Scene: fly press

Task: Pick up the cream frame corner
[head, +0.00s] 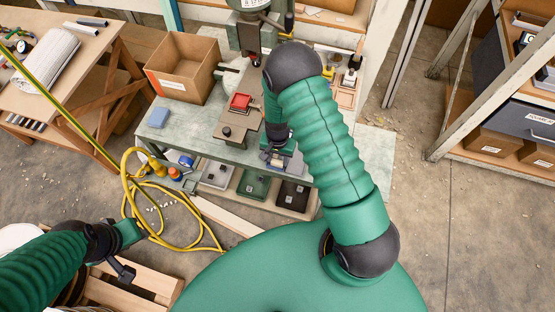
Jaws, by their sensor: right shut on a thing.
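My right gripper (277,160) is at the front edge of the grey-green press bench (205,140), pointing down. It is shut on a small pale piece, mostly hidden by the jaws. Its colour fits the cream frame corner, but its shape is too small to make out. No other cream frame corner can be made out. The fly press (249,35) stands at the back of the bench, partly behind my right arm. My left gripper (124,270) hangs low over a wooden pallet (135,290); its jaws are too unclear to read.
Several bins, including a green one (253,184), sit on the shelf below. A yellow hose (205,247) lies on the floor at left.

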